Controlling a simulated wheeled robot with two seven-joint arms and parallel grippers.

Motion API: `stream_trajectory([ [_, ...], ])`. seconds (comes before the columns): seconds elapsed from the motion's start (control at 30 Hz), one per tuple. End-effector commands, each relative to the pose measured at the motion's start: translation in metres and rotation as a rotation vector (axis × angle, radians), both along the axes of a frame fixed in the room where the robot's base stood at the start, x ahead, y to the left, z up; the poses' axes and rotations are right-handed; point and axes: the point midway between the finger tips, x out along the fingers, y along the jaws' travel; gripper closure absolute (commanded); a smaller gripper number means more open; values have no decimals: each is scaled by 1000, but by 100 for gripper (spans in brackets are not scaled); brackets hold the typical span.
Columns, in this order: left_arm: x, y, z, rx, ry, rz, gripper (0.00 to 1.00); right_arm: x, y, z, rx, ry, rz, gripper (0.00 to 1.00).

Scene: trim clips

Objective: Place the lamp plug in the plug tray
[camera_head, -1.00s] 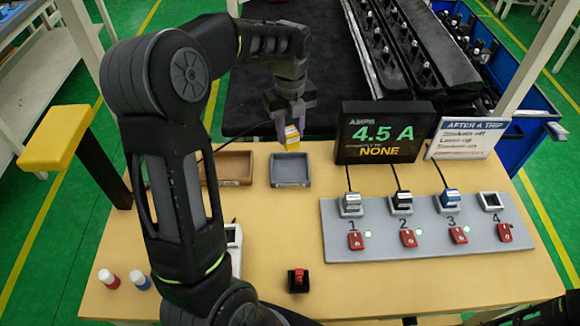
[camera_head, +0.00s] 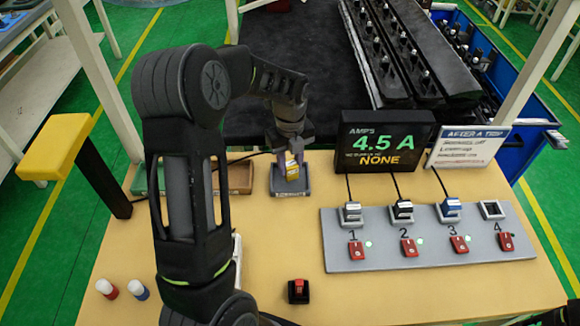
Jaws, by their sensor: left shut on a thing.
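The lamp plug (camera_head: 292,172) is a small yellow block with a pale label. My left gripper (camera_head: 290,156) is shut on it, pointing down. The plug is over the inside of the small grey tray (camera_head: 304,191); whether it touches the tray floor I cannot tell. A brown tray (camera_head: 239,178) stands just left of the grey one, and a green tray (camera_head: 149,180) farther left, partly hidden by my arm. A dark cord runs left from near the gripper.
A grey socket board (camera_head: 430,250) has plugs in sockets 1 to 3; socket 4 (camera_head: 493,209) is empty. Behind it stand a display (camera_head: 384,145) reading 4.5 A and a sign (camera_head: 467,147). A red-and-black switch (camera_head: 298,291) sits on the table (camera_head: 285,240), with clear room around it.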

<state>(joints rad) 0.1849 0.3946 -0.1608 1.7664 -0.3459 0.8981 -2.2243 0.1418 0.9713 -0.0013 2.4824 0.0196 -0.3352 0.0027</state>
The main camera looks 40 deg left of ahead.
Motion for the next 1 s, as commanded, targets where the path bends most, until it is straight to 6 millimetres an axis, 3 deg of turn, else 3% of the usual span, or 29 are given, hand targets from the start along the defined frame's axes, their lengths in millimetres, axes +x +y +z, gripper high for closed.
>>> stream_trajectory([
  [0.1,0,0,-14,0,1,0,100,0,1,-4,1,-1,1,20],
  [0.5,0,0,-19,0,0,1,100,0,1,-8,2,-3,0,20],
  [0.53,0,0,-17,0,0,1,66,0,1,-6,2,-3,0,20],
  [0.77,0,0,-17,0,0,0,47,0,1,-6,2,-3,0,20],
  [1.0,0,0,-16,0,0,0,46,0,1,-5,2,-3,0,20],
])
